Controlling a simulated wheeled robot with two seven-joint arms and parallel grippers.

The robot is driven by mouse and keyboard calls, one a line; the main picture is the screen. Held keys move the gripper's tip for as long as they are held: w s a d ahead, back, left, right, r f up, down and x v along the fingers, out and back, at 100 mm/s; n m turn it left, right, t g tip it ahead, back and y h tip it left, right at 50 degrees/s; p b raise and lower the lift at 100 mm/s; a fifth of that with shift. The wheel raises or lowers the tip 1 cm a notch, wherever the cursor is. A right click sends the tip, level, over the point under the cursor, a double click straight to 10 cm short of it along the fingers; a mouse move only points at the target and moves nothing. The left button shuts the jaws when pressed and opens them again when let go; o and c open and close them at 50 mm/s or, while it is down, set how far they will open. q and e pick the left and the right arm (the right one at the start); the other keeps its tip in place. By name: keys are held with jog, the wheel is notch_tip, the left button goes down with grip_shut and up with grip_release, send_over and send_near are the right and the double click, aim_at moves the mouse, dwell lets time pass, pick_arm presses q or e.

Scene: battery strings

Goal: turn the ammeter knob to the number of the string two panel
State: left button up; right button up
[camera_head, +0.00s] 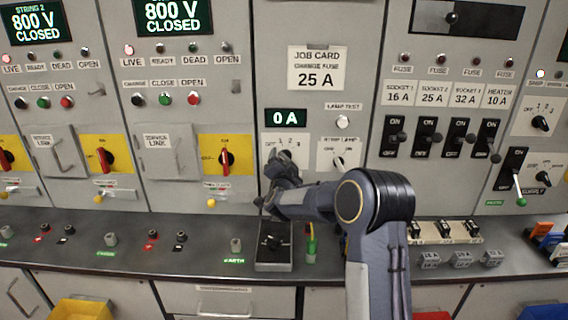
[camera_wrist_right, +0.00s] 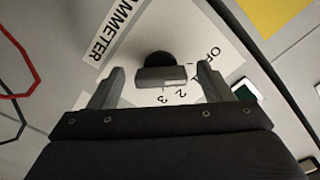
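The ammeter knob (camera_wrist_right: 160,76) is dark with a grey bar. It sits on a white plate (camera_wrist_right: 130,50) lettered AMMETER, with OFF and the numbers 2 and 3 readable. My right gripper (camera_wrist_right: 158,84) is open, with one finger on each side of the knob and gaps showing. In the head view my right gripper (camera_head: 276,160) is in front of the ammeter plate (camera_head: 291,141) and hides the knob. The pointed-to number cannot be told. The ammeter display (camera_head: 287,118) reads 0 A. The string 2 panel display (camera_head: 33,22) reads 800 V CLOSED. My left gripper is not in view.
The strip lamp knob (camera_head: 339,162) is just right of my gripper. A yellow plate with a red handle (camera_head: 226,158) is to the left. Breaker switches (camera_head: 425,137) line the right panel. Below, the dark ledge (camera_head: 190,262) carries posts, a black-topped box (camera_head: 274,246) and a screwdriver-like tool (camera_head: 311,243).

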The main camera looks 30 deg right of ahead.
jog(key=c, duration=0.9)
jog(key=shift+a+r+m+b, duration=0.1)
jog(key=shift+r+m+b, duration=0.05)
jog(key=shift+m+b, duration=6.35)
jog(key=shift+c, duration=0.2)
jog(key=shift+n+b, duration=0.5)
jog(key=shift+b, duration=0.15)
jog(key=o, duration=1)
jog(key=shift+r, duration=0.1)
